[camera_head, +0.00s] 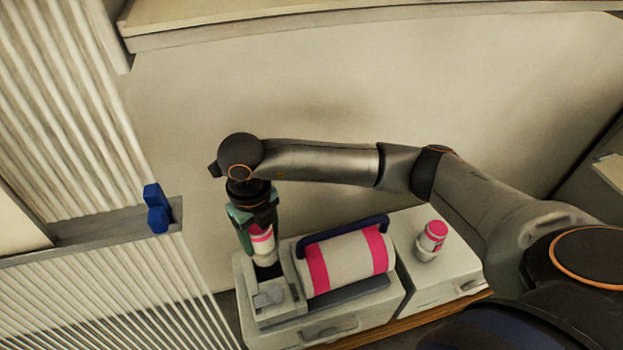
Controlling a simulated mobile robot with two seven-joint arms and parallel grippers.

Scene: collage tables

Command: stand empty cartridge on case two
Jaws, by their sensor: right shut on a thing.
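My right gripper (255,220) points down and is shut on a white cartridge (263,246) with a pink band. The cartridge is roughly upright at the left end of a grey machine (277,310), over or in a dark opening there; I cannot tell whether its bottom is clear. A second white and pink cartridge (434,236) stands upright in a small round holder on the right-hand pale case (445,285). No label shows which case is case two. My left gripper is not in view.
The machine carries a white drum (345,262) with pink bands and a dark blue handle (340,231), close right of my gripper. A blue object (157,208) sits on a ledge at the left. A pale shelf edge (350,28) runs along the top.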

